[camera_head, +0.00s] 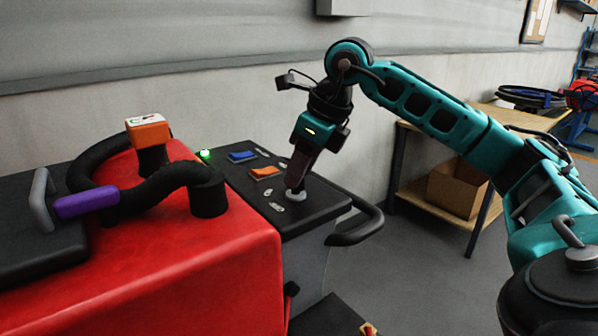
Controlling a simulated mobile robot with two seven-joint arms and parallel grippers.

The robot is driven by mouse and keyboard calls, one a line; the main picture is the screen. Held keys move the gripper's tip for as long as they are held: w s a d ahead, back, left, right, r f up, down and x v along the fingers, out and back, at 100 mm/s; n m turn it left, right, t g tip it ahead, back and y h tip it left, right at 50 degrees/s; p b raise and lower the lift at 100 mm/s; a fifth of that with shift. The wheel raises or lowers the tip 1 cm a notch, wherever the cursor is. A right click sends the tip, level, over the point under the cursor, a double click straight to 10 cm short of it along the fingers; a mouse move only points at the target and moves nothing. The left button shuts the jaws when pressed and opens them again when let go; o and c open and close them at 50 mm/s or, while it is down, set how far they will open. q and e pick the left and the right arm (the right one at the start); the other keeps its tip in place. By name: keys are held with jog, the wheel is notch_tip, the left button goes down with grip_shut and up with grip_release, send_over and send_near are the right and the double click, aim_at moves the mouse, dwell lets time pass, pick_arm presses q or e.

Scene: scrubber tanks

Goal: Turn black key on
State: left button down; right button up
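My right gripper (297,180) points down at the black control panel (322,204) of the red scrubber. Its dark fingertips are at a light grey round fitting (295,196) near the panel's front right part. The fingers line up in this view, so the gap between them does not show. I cannot make out a black key apart from the fingers; they may hide it. My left gripper is not in view.
The panel also carries a blue switch (242,157), an orange switch (265,172) and a lit green light (205,154). A black handle (358,228) juts from its right side. Black hoses lie on the red tank (190,262). A wooden workbench (410,128) stands behind my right arm.

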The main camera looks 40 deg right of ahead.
jog(key=p+v, duration=0.2)
jog(key=v, duration=0.9)
jog(key=shift+s+r, duration=0.2)
jog(key=shift+r, duration=0.05)
